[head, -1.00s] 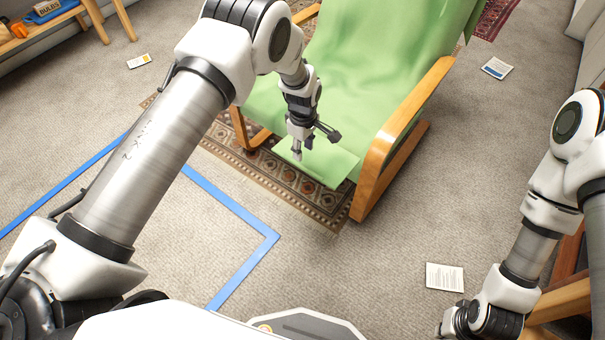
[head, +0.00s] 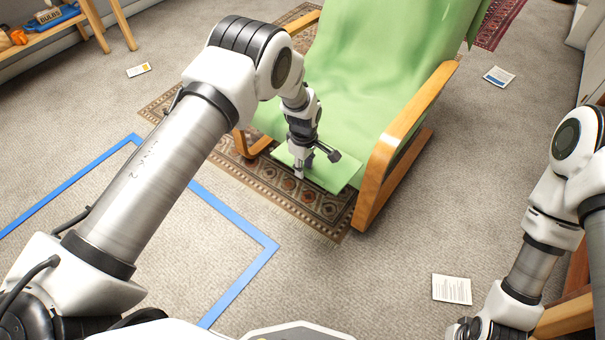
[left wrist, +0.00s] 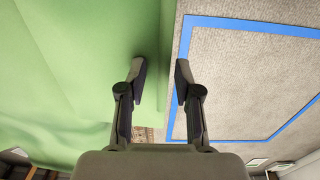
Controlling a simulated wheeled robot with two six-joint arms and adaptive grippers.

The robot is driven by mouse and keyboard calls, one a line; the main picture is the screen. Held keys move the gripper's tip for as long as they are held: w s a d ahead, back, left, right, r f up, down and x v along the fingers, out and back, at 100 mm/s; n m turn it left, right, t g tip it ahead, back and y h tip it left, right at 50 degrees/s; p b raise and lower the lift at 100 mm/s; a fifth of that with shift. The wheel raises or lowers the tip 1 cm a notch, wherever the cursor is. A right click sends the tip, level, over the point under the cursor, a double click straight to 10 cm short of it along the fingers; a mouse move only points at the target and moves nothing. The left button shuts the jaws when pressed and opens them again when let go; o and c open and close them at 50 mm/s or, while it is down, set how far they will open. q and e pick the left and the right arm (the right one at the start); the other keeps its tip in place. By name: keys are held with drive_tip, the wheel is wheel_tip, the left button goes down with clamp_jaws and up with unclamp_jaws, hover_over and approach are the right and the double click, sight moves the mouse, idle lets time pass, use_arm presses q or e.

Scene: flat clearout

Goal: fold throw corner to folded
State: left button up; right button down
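A green throw (head: 385,75) is draped over the back and seat of a wooden-armed chair (head: 400,130). Its front end (head: 328,172) lies as a flat flap at the front of the seat, with straight edges and a corner. My left gripper (head: 299,171) points down at the flap's front edge, near its left corner. In the left wrist view my left gripper (left wrist: 161,80) has its fingers apart, with the throw (left wrist: 80,70) on the left and its edge between the fingers. I cannot tell whether a finger touches the cloth.
A patterned rug (head: 270,178) lies under the chair. Blue tape (head: 232,215) marks the carpet at left. Papers lie at the right (head: 451,289), back right (head: 498,76) and left (head: 139,69). A wooden bench (head: 75,30) with items stands back left. The front carpet is clear.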

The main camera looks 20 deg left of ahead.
use_arm(q)
drive_tip(key=shift+s+f, duration=0.45)
drive_tip(key=shift+s, duration=0.05)
drive_tip(key=shift+c, duration=0.4)
drive_tip(key=shift+w+r+p, duration=0.3)
drive_tip(key=shift+r+p, duration=0.2)
drive_tip(key=shift+r, duration=0.45)
drive_tip(key=shift+w+r+p, duration=0.3)
drive_tip(key=shift+r+p, duration=0.2)
drive_tip(key=shift+r, duration=0.4)
clamp_jaws()
drive_tip(key=shift+w+d+r, duration=0.1)
drive_tip(key=shift+r, duration=0.2)
drive_tip(key=shift+w, duration=0.1)
drive_tip(key=o, duration=0.7)
unclamp_jaws()
drive_tip(key=shift+c, duration=0.2)
wheel_tip(320, 180, up, 7)
drive_tip(key=p, duration=0.5)
